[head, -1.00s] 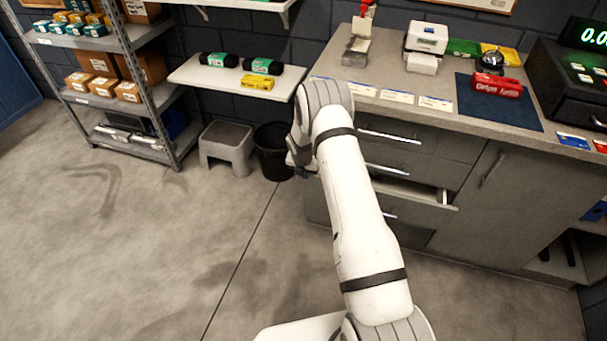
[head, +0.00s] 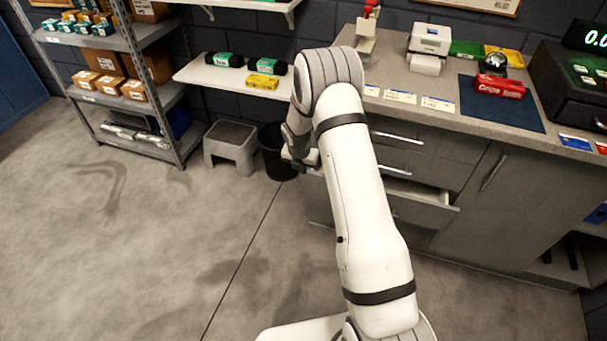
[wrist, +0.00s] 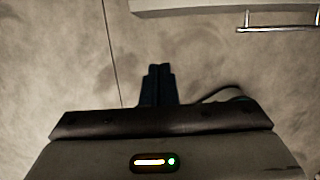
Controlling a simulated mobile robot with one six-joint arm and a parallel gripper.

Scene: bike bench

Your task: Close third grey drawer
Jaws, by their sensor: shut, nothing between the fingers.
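The third grey drawer (head: 425,212) stands partly open in the counter, its pale inside edge showing below two shut drawers. My arm covers its left part in the head view. In the wrist view, a pale drawer edge (wrist: 190,8) and a metal handle (wrist: 280,28) show at the top; I cannot tell for sure which drawer they belong to. My gripper (wrist: 158,70) is shut and empty, with bare floor behind its fingertips. In the head view it is mostly hidden behind my arm, left of the drawers.
A black bin (head: 277,155) and a grey step stool (head: 231,146) stand on the floor left of the counter. A cupboard door (head: 480,195) is right of the drawers. The counter top (head: 440,112) holds several items. The floor (head: 120,250) at left is clear.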

